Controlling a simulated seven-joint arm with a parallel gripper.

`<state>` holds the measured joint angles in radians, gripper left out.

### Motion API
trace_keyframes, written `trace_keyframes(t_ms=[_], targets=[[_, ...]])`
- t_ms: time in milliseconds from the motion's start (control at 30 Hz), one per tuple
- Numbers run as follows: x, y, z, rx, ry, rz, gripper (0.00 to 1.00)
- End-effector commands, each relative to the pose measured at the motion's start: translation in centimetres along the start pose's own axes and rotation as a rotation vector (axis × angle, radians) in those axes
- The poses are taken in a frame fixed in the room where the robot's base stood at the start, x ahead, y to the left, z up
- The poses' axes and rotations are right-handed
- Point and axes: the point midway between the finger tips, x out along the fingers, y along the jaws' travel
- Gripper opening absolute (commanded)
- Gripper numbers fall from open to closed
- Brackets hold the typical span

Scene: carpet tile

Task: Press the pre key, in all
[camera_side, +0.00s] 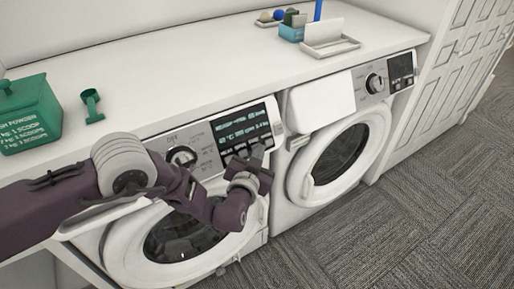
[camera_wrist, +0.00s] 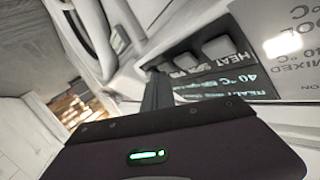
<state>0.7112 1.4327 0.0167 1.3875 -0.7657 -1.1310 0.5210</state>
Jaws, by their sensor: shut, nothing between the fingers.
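The left washing machine has a dark display panel (camera_side: 243,131) with lit text and a row of keys along its lower edge. In the wrist view the grey heat key (camera_wrist: 218,48) is the clearest, with its label readable. A second key (camera_wrist: 187,61) sits to its left. The pre key cannot be picked out for certain; the labels left of HEAT are small and blurred. My gripper (camera_side: 258,158) is shut and empty, in front of the panel's lower right part. In the wrist view its fingertips (camera_wrist: 156,74) overlap the row's left end; contact cannot be told.
A dial (camera_side: 182,157) sits left of the display. A second washer with a round door (camera_side: 341,154) stands to the right. On the white worktop are a green powder box (camera_side: 30,115), a green scoop (camera_side: 91,104) and a white tray (camera_side: 331,47).

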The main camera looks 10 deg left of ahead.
Motion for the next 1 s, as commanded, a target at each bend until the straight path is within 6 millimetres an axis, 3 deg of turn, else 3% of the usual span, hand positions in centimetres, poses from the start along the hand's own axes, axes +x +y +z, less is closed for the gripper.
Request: trace_keyframes(t_ms=[667,1000], targets=[[-1.2,0.9,-0.8,0.000,0.000,0.000,0.00],[-3.5,2.6,-2.6,-0.001,0.001,0.001,0.00]])
